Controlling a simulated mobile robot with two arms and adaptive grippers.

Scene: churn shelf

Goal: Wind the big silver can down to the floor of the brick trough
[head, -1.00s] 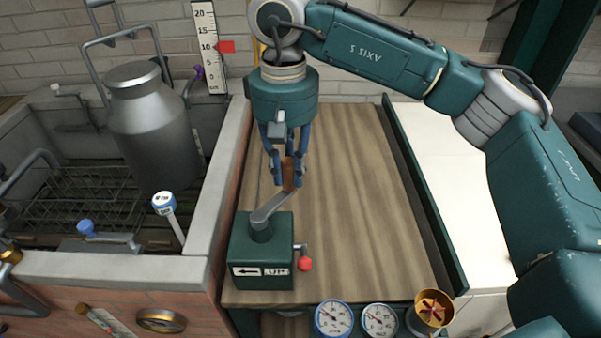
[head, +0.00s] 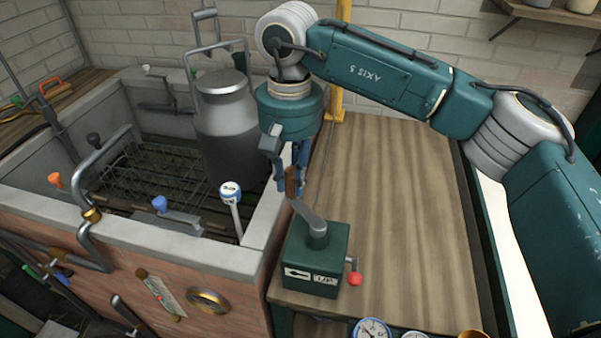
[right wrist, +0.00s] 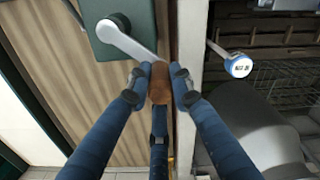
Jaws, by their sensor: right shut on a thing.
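The big silver can (head: 229,130) stands upright in the brick trough (head: 180,238), by its right wall, below a hanging hook with a bail. I cannot tell whether its base touches the floor. A green winch box (head: 305,262) with a grey crank arm (head: 308,214) sits on the wooden bench right of the trough. My right gripper (head: 291,180) is shut on the crank's brown handle (head: 290,188); the handle also shows between the fingers in the right wrist view (right wrist: 160,80). The crank arm points back and left from its hub. My left gripper is not in view.
A wire rack (head: 130,180) lies in the trough. A blue-topped dial (head: 231,190) rises near the trough's front right corner. A red-knobbed lever (head: 355,278) sticks out of the winch box. The bench top (head: 400,210) is clear to the right.

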